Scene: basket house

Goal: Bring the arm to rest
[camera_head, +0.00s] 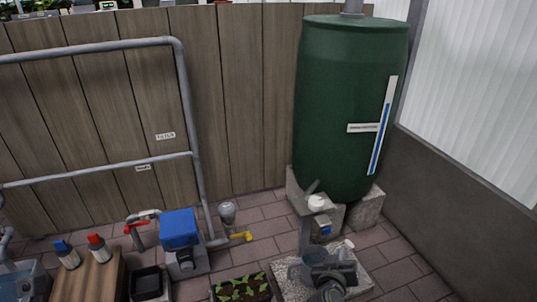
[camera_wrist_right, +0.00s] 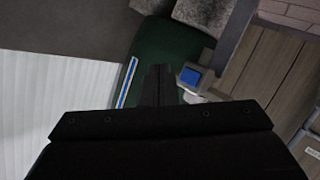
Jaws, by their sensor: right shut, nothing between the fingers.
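My right gripper (camera_head: 333,271) is low in the head view, in front of the green barrel, and its outline is hard to separate from the grey parts around it. In the right wrist view the dark fingers (camera_wrist_right: 158,84) are together with nothing between them. They point toward the barrel (camera_wrist_right: 170,45), with the blue gauge strip on one side and a small blue box on the other. My left gripper is not in view.
The green barrel (camera_head: 345,110) stands on concrete blocks in the corner. A wooden fence (camera_head: 235,110) with grey pipes is at the left. A blue-topped unit (camera_head: 180,230), red-handled tap (camera_head: 140,225) and plant tray (camera_head: 242,288) stand low. Some paving is bare.

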